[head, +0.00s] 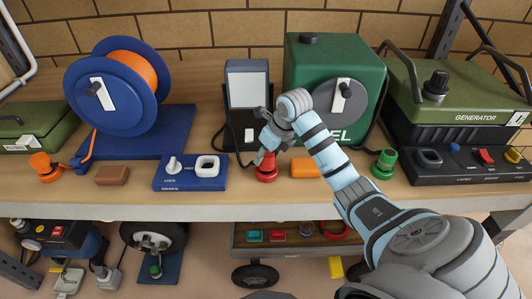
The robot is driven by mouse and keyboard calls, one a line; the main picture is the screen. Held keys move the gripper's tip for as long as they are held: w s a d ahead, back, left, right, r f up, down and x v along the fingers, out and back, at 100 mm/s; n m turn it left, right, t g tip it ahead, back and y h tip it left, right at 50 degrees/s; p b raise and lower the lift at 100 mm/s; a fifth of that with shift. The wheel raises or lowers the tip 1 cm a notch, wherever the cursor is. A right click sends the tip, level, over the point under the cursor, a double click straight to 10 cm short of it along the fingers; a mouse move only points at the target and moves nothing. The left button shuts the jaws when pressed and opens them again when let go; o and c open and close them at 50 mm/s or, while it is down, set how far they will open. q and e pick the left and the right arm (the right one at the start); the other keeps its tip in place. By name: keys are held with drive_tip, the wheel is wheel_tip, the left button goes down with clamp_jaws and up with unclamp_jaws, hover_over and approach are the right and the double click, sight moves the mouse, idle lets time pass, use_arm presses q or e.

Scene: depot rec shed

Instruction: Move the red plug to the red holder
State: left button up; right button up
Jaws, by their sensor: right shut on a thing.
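The red plug (266,170) stands upright on the workbench, near its front edge, in front of the dark lamp-like unit. My right gripper (267,155) reaches down from above and is shut on the top of the red plug. The fingers hide part of the plug, and I cannot tell whether its base touches the bench. A red piece (278,235) lies on the cart below the bench and a red switch-like part (485,156) sits on the generator's panel. I cannot tell which thing is the red holder. My left gripper is not in view.
A blue switch box (190,184) stands left of the plug, an orange block (305,167) close on its right. A green plug (384,163) is farther right. A blue reel (112,86), a green drum unit (318,55) and the generator (450,95) fill the back.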

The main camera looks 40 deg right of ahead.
drive_tip(key=shift+f, duration=0.25)
drive_tip(key=o, duration=1.2)
drive_tip(key=shift+r, duration=0.1)
